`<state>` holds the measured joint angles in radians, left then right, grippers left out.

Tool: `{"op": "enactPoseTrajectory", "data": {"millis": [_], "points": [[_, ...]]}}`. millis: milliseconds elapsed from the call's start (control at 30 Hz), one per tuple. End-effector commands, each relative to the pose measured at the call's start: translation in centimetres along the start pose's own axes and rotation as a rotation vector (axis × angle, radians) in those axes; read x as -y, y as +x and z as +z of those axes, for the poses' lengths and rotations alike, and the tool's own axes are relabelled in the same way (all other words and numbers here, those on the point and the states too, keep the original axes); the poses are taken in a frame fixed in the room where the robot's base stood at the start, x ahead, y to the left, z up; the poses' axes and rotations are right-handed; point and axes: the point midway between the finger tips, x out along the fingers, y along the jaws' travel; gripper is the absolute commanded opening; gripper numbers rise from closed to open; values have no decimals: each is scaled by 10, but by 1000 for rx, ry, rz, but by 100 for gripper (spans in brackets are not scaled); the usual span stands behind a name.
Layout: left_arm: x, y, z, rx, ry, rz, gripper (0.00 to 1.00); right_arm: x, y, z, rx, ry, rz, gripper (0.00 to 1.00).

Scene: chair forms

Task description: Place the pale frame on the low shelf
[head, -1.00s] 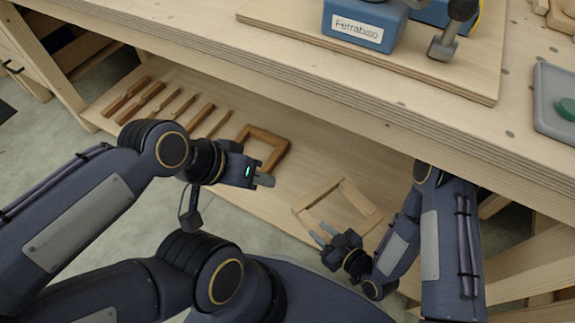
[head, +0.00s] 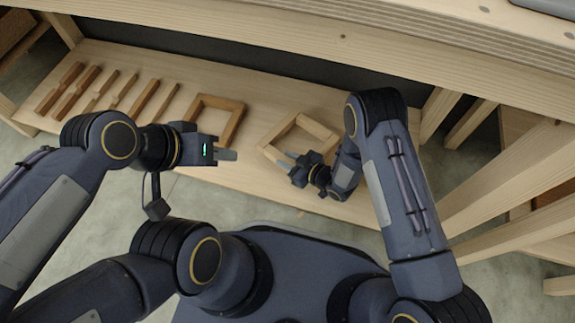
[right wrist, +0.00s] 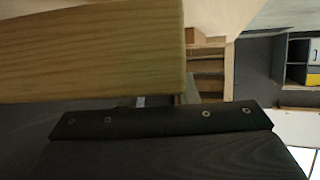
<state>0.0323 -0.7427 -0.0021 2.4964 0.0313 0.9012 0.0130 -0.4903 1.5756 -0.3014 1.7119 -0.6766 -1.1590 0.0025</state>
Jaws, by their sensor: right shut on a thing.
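The pale frame (head: 277,132), a square of light wood, is over the right part of the low shelf (head: 265,92) in the head view. I cannot tell whether it touches the shelf. My right gripper (head: 287,161) is shut on its near side. In the right wrist view a light wooden bar (right wrist: 90,55), seemingly part of the frame, fills the upper left above the dark gripper body. My left gripper (head: 228,155) hangs near the shelf's front edge, just below the brown frame, apart from the pale one. Its finger opening is not clear.
A brown frame (head: 236,122) lies on the shelf left of the pale one. Several brown wooden strips (head: 122,90) lie further left. The bench edge (head: 330,35) overhangs behind. Slanted wooden beams (head: 500,175) stand at the right.

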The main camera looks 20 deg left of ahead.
Motion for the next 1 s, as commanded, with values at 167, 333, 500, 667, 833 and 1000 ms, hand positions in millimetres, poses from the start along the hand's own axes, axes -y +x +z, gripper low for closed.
{"op": "enactPoseTrajectory", "data": {"millis": [167, 333, 500, 667, 833, 1000], "points": [[6, 14, 7, 0, 0, 0, 36, -2, 14, 26, -2, -3, -1, 0], [6, 14, 7, 0, 0, 0, 36, -2, 16, 31, -2, -2, -1, 0], [6, 14, 7, 0, 0, 0, 36, -2, 16, 32, 3, 2, -1, 35], [6, 14, 7, 0, 0, 0, 36, -2, 16, 32, 1, 0, 0, 49], [6, 14, 7, 0, 0, 0, 36, -2, 16, 31, 0, 0, 0, 49], [4, 10, 5, 0, 0, 0, 36, -3, 7, 30, 2, 0, 1, 49]]}}
